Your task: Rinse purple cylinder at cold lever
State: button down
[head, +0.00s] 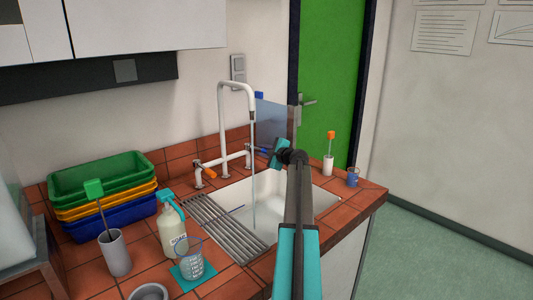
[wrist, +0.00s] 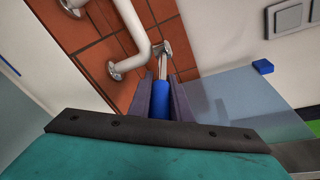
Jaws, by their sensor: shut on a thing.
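My gripper (wrist: 161,86) is shut on the blue cold lever (wrist: 160,105), which sits between its two fingers in the wrist view. In the head view my gripper (head: 268,152) is at the right side of the white tap (head: 222,125), and the lever is mostly hidden there. A thin stream of water (head: 254,170) falls from the spout into the white sink (head: 310,203). I cannot clearly make out the purple cylinder. A clear vessel with a purple-blue rim (head: 188,262) stands on a teal mat, and a thin purple-blue line (head: 225,211) crosses the draining rack.
An orange-handled lever (head: 208,171) is on the tap's left. A clear screen (head: 275,118) stands behind my gripper. A soap bottle (head: 173,232), a grey brush holder (head: 114,253) and stacked trays (head: 100,165) crowd the left.

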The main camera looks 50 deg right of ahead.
jog(key=shift+s+d, duration=0.15)
jog(key=shift+d, duration=0.05)
jog(key=c, duration=1.6)
grip_release()
jog(key=shift+s, duration=0.1)
jog(key=shift+c, duration=0.2)
jog(key=shift+a, duration=0.15)
jog(key=b+v, duration=0.1)
jog(key=v, duration=1.2)
jog(key=shift+s+b, duration=0.25)
jog(key=shift+b, duration=0.05)
jog(key=shift+a+r, duration=0.1)
jog(key=shift+a, duration=0.05)
